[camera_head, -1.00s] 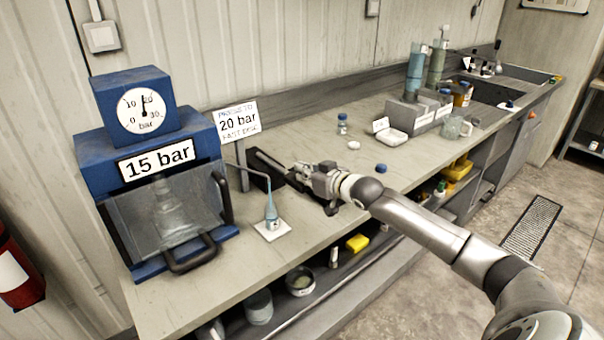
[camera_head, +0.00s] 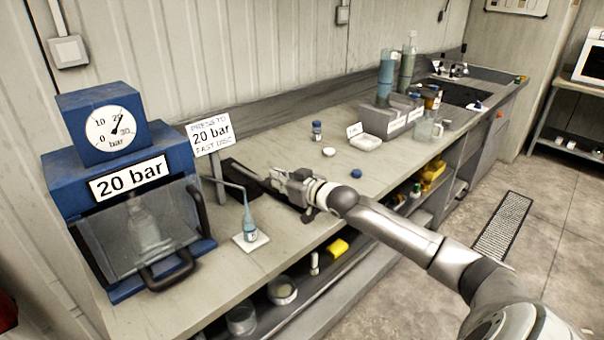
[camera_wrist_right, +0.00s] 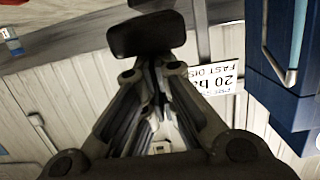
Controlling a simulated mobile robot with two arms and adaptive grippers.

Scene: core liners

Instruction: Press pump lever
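The blue press (camera_head: 60,160) stands at the left of the bench. Its display (camera_head: 130,178) reads 20 bar and its dial gauge (camera_head: 110,128) points near 20. A clear guard (camera_head: 125,240) covers a pale bottle-shaped piece inside. The dark pump unit (camera_head: 238,172) lies low on the bench right of the press; its lever is hard to separate from my gripper. My right gripper (camera_head: 274,180) is at its right end. In the right wrist view its fingers (camera_wrist_right: 150,75) converge and look shut, with a black pad (camera_wrist_right: 145,35) over the tips. My left gripper is not in view.
A sign (camera_head: 210,134) reading "20 bar" stands behind the pump. Caps (camera_head: 355,172), a small vial (camera_head: 317,131) and a white tray (camera_head: 378,150) lie farther right.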

